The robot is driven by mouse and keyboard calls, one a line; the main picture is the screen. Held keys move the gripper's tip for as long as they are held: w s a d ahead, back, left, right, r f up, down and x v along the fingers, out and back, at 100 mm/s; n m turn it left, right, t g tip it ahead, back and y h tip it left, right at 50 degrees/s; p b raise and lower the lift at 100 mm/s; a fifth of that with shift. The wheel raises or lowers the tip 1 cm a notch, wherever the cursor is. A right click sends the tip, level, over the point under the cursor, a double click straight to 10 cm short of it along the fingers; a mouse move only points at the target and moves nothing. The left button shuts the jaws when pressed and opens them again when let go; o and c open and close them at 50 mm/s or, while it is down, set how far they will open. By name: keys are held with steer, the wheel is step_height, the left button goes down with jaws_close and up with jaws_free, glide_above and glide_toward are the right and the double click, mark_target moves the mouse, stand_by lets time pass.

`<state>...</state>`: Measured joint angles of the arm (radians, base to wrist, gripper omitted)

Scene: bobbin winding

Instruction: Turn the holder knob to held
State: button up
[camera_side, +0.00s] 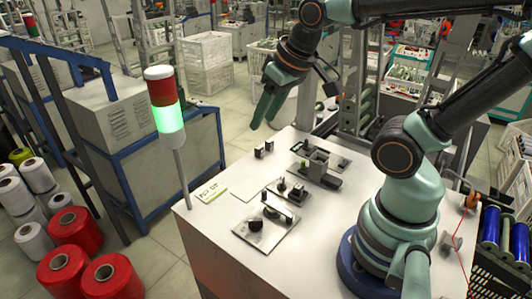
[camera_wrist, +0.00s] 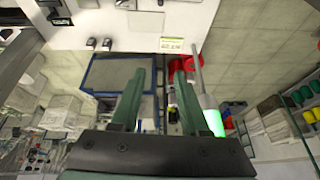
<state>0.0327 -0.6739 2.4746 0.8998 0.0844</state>
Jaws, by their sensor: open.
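My gripper (camera_side: 264,122) is open and empty, raised above the back left edge of the white table (camera_side: 215,240). In the wrist view its two green fingers (camera_wrist: 158,75) stand apart with nothing between them. A metal plate (camera_side: 248,238) with a dark round part and a small upright tab lies at the table's front. Behind it is a small dark knob-like fitting (camera_side: 291,189) on a base. A grey block fixture (camera_side: 318,166) stands further back. I cannot tell which part is the holder knob or its setting.
A small yellow-green label (camera_side: 211,191) lies near the left edge. Two small dark blocks (camera_side: 264,149) stand near the back edge. A signal tower (camera_side: 165,105) glowing green rises at the left corner. Red spools (camera_side: 75,228) stand on the floor.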

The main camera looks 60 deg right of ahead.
mark_target(282, 179)
steer(key=d+f+m+g, duration=0.5)
steer(key=d+f+m, duration=0.4)
steer(key=f+m, duration=0.15)
steer(key=shift+m, duration=0.55)
steer(key=f, duration=1.2)
steer(key=shift+w, duration=0.35)
jaws_close()
